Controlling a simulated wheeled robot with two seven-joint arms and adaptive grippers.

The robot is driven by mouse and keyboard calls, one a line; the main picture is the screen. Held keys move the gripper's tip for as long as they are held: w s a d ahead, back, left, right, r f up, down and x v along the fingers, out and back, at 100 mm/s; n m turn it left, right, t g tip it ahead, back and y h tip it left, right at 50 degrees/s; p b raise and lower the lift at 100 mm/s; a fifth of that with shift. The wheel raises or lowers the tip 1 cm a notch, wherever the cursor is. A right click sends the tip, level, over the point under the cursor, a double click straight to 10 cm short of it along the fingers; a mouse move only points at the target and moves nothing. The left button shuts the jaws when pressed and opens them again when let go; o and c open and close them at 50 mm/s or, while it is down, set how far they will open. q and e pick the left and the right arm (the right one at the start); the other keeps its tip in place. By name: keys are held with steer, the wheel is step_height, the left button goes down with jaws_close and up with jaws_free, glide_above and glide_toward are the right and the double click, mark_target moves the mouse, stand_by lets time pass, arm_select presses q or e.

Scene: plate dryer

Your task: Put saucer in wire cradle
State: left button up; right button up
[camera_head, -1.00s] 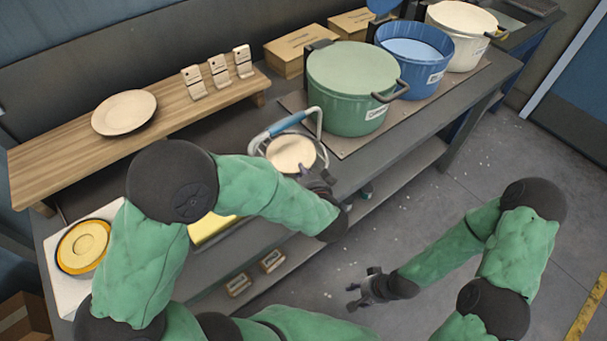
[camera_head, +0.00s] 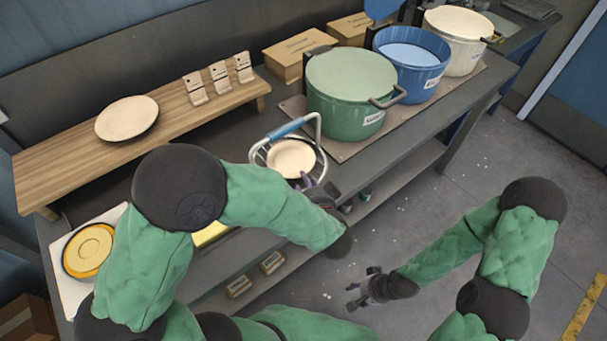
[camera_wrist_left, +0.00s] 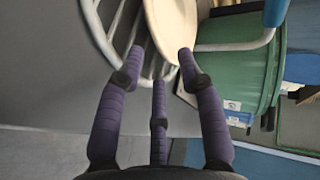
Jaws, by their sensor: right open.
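A cream saucer (camera_head: 291,159) sits inside the round wire cradle (camera_head: 262,147), which has a blue handle grip. In the left wrist view the saucer (camera_wrist_left: 172,25) is seen steeply from the side, with the cradle's bars (camera_wrist_left: 103,30) beside it. My left gripper (camera_head: 307,182) is at the cradle's front right edge. Its purple fingers (camera_wrist_left: 157,68) are spread apart; the right finger overlaps the saucer's edge, but whether it touches cannot be told. My right gripper (camera_head: 362,289) is open and empty above the floor, away from the bench.
A green pot (camera_head: 350,95) stands close right of the cradle, with blue (camera_head: 418,70) and white (camera_head: 462,45) pots beyond. Another cream plate (camera_head: 127,118) lies on a wooden shelf (camera_head: 185,113). A yellow dish (camera_head: 88,251) lies on a white board at left.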

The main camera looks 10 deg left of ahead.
arm_select(q)
steer(key=p+v, duration=0.3)
steer(key=v, duration=0.3)
steer(key=shift+s+d+r, duration=0.1)
steer(key=shift+r, duration=0.1)
steer(key=shift+p+v, duration=0.3)
steer(key=shift+v, duration=0.5)
